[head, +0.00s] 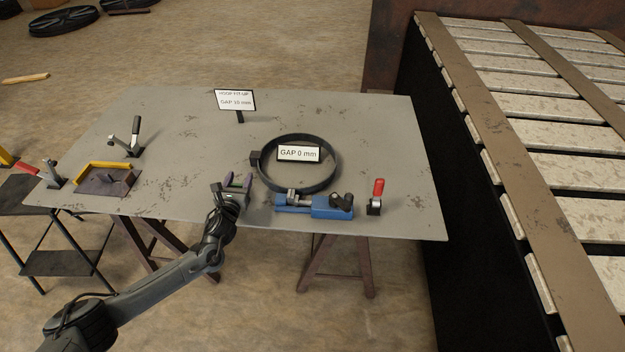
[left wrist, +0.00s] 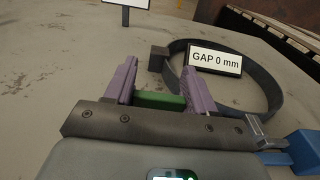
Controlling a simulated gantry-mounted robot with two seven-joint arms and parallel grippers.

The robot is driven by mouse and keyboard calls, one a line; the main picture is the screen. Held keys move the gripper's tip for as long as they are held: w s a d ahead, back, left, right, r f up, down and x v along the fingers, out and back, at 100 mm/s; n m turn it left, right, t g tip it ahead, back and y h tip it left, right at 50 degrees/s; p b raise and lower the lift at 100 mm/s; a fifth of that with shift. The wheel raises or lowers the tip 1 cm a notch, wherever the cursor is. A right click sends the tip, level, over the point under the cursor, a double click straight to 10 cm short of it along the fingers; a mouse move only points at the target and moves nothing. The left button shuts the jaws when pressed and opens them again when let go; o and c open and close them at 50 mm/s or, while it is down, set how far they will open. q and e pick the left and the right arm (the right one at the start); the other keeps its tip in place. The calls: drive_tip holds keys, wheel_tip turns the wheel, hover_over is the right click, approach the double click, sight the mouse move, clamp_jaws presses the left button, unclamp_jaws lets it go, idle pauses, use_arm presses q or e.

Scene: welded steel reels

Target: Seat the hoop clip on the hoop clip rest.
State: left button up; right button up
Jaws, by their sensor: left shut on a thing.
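My left gripper (head: 238,181) has purple fingers and is just left of the black hoop, low over the front part of the table. In the left wrist view its fingers (left wrist: 160,88) are shut on a green piece, which I take to be the hoop clip (left wrist: 160,101). The green also shows between the fingers in the head view. The black hoop (head: 331,177) lies on the table with a dark block (head: 255,158) at its left side. I cannot pick out the hoop clip rest for certain. My right gripper is not in view.
A "GAP 0 mm" sign (head: 298,153) stands at the hoop. A blue vice-like fixture (head: 322,207) and a red-handled clamp (head: 375,196) are at the front. A yellow-edged plate (head: 98,184) and clamps are at the left. The table's back right (head: 370,120) is clear.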

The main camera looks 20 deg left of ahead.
use_arm(q)
drive_tip(key=shift+f+b, duration=0.5)
drive_tip(key=shift+f, duration=1.05)
idle(2.6)
drive_tip(key=o, duration=1.2)
drive_tip(key=shift+s, duration=0.1)
drive_tip(key=shift+o, duration=0.2)
drive_tip(key=shift+r, duration=0.1)
drive_tip(key=shift+o, duration=0.5)
drive_tip(key=shift+o, duration=1)
